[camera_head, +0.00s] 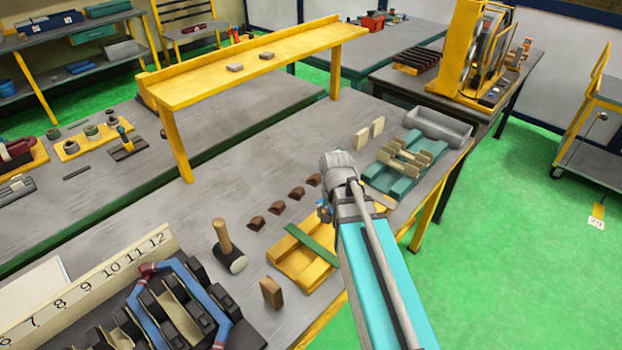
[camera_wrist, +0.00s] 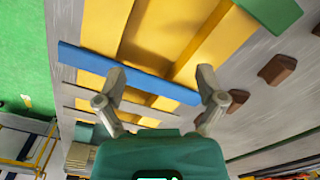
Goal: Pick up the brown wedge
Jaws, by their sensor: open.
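Several small brown wedges lie in a row on the grey bench in the head view; the nearest wedge (camera_head: 256,222) is left of the yellow tray (camera_head: 290,272). In the wrist view one brown wedge (camera_wrist: 277,69) lies on the bench to the right of my gripper, and another wedge (camera_wrist: 316,30) is cut by the right edge. My gripper (camera_wrist: 160,85) is open, with its fingers apart over the yellow tray and a blue bar. No wedge is between the fingers. In the head view my arm hides most of the gripper.
A mallet (camera_head: 229,248) and an upright brown block (camera_head: 271,291) stand near the tray. A green bar (camera_head: 312,243) lies across the tray. The blue bar (camera_wrist: 130,75) shows in the wrist view. A numbered stator fixture (camera_head: 90,285) fills the lower left. Bench left of the wedges is clear.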

